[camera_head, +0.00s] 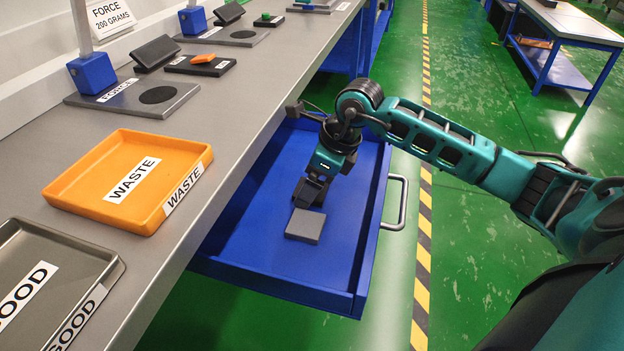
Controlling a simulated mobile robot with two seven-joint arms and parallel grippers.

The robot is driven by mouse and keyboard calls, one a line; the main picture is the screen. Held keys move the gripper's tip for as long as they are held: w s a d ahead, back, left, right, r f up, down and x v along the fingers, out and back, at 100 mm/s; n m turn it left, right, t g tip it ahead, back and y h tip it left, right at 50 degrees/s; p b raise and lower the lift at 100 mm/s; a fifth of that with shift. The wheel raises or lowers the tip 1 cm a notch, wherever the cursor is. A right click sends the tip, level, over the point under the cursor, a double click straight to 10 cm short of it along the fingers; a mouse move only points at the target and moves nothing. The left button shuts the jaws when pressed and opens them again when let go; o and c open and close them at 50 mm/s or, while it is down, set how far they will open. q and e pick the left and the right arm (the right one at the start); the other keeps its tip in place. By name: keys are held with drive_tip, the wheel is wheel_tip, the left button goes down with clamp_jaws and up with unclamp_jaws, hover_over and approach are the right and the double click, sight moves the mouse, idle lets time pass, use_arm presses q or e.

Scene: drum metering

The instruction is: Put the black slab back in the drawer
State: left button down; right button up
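The open blue drawer (262,268) is pulled out from under the workbench, with its handle (398,203) on its right side. A dark grey slab (305,227), which looks like the black slab, is inside the drawer outline, at or just above the floor. My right gripper (309,196) reaches down into the drawer from the right, right at the slab's far edge. Its fingertips are small and dark, so I cannot tell whether they hold the slab or are apart from it. My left gripper is not in view.
On the bench (228,122) stand an orange WASTE tray (80,172) and a grey GOOD tray (95,268). Behind them are a force gauge plate (120,103) and a dark plate with an orange piece (203,58).

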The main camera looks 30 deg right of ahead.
drive_tip(key=p+v, duration=0.2)
drive_tip(key=v, duration=0.9)
drive_tip(key=shift+r, duration=0.3)
drive_tip(key=shift+s+d, duration=0.15)
